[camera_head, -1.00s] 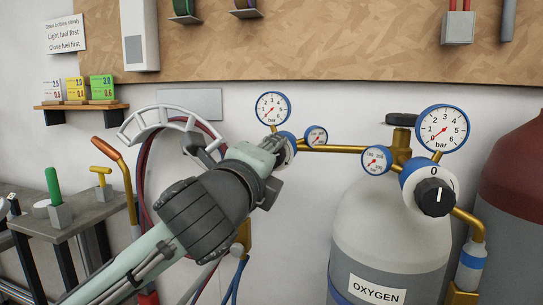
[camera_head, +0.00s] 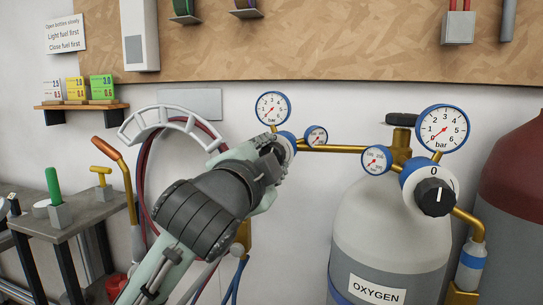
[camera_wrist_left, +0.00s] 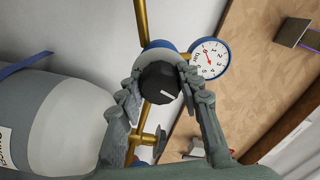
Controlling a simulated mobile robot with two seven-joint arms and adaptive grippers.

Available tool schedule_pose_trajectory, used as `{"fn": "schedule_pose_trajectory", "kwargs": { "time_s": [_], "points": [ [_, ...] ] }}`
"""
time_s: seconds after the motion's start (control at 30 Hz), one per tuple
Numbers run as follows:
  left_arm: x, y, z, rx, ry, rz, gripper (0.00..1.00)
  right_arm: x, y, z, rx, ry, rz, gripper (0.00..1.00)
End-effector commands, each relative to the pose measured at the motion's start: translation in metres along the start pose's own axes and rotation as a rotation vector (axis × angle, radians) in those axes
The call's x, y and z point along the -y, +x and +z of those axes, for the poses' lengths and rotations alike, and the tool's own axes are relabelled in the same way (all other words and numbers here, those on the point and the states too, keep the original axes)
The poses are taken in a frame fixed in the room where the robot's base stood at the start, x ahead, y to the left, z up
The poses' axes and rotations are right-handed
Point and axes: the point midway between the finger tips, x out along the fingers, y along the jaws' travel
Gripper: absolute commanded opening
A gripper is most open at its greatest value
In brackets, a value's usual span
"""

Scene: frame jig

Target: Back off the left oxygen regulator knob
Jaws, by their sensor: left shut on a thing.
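The left regulator's black knob (camera_wrist_left: 160,82), with a white pointer line, sits between the two fingers of my left gripper (camera_wrist_left: 160,90) in the left wrist view. The gripper is shut on it. In the head view the fingers of my left gripper (camera_head: 276,150) cover the knob, and only the blue edge of the left regulator (camera_head: 290,139) shows behind them. The left pressure gauge (camera_head: 272,108) stands above it, its red needle pointing toward the lower left. The gauge also shows in the left wrist view (camera_wrist_left: 209,59). My right gripper is not in view.
A brass pipe (camera_head: 340,149) runs right from the left regulator to the oxygen bottle (camera_head: 390,230). A second regulator with a black knob (camera_head: 434,197) is at the right. Red hose (camera_head: 143,170) hangs behind my arm. A side bench (camera_head: 85,215) stands left.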

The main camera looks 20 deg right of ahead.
Motion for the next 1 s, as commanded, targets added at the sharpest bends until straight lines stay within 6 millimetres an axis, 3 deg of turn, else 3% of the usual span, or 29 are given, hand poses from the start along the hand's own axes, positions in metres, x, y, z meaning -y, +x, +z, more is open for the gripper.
{"fn": "schedule_pose_trajectory", "kwargs": {
  "time_s": [0.3, 0.83, 0.87, 1.0],
  "points": [
    [-0.0003, 0.0, 0.0006, 0.002, -0.114, 0.0, 0.06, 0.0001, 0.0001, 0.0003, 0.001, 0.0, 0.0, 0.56],
    [-0.0005, 0.0, 0.0004, 0.001, -0.132, 0.001, 0.06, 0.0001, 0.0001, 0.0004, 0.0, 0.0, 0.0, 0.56],
    [-0.0005, 0.0, 0.0004, 0.001, -0.132, 0.001, 0.38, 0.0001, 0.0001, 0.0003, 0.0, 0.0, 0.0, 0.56],
    [-0.0004, 0.0, 0.0003, 0.001, -0.132, 0.001, 0.56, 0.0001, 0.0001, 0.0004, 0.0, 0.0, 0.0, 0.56]
  ]
}}
